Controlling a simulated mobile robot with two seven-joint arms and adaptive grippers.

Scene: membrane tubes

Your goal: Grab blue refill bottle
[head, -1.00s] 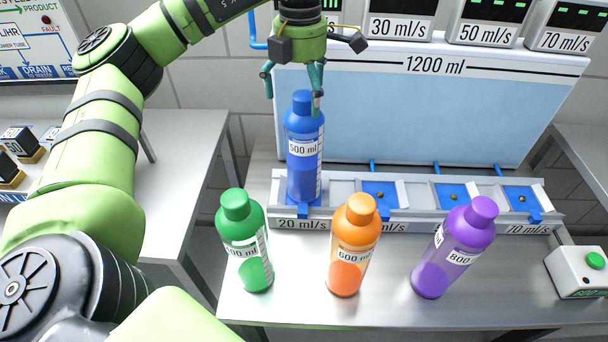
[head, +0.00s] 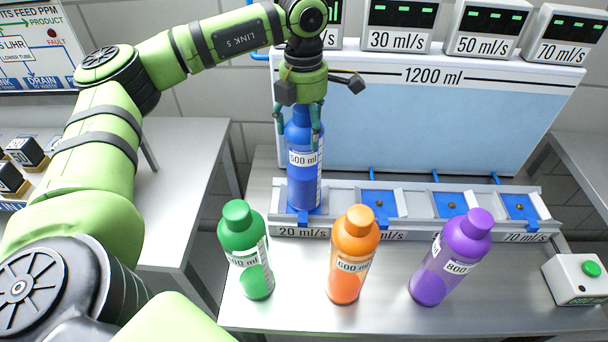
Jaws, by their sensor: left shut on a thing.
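The blue bottle (head: 303,185), labelled 500 ml, stands upright in the leftmost bay of the grey rack, above the 20 ml/s label. My left gripper (head: 303,125) points down over it from above and is shut around its top, with the fingers on either side. The gripper and fingers hide the bottle's cap. My right gripper does not show.
A green bottle (head: 246,255), an orange bottle (head: 352,260) and a purple bottle (head: 448,262) stand on the metal table in front of the rack (head: 415,225). The tank (head: 430,120) rises behind. A green-button box (head: 578,282) sits at the right.

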